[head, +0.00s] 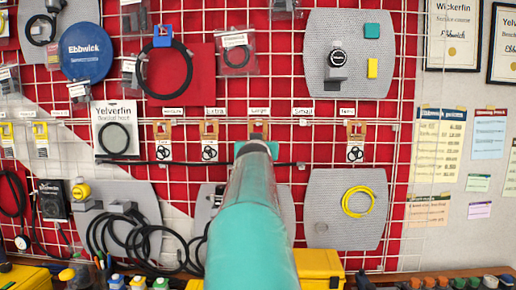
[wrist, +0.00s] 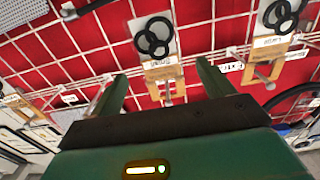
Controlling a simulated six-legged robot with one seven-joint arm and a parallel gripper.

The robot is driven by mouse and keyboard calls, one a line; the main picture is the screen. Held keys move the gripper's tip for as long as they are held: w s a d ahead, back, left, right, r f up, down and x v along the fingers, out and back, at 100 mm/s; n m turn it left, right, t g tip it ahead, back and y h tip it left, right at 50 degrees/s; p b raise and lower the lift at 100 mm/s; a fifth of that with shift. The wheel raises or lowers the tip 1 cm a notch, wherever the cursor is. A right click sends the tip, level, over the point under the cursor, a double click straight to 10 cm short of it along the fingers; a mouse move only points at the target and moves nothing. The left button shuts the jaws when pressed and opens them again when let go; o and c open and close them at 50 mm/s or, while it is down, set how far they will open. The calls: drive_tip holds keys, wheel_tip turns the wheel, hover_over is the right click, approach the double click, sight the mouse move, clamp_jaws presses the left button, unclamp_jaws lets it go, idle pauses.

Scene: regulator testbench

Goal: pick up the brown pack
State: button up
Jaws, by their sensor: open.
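Several brown packs hang in a row on the wire grid. Each has a brown card top and, where visible, black rings below. In the head view they are a far-left pack (head: 162,132), a second pack (head: 209,130), a third pack (head: 259,127) partly hidden behind my arm, and a right pack (head: 355,132). In the wrist view my gripper (wrist: 162,70) is open. A brown pack (wrist: 165,74) appears between its fingers, with its black rings (wrist: 153,38) beyond them. Contact is not visible. A neighbouring brown pack (wrist: 268,55) is to the right.
The white wire grid (head: 290,80) stands before a red panel. A black horizontal bar (head: 200,163) crosses below the packs. Grey boards (head: 348,20) flank my arm. A yellow case (head: 318,268) and bottles (head: 140,283) stand along the bottom.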

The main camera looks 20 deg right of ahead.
drive_tip(key=shift+f+x, duration=0.2)
drive_tip(key=shift+x, duration=2.4)
drive_tip(key=shift+c, duration=0.4)
drive_tip(key=c, duration=1)
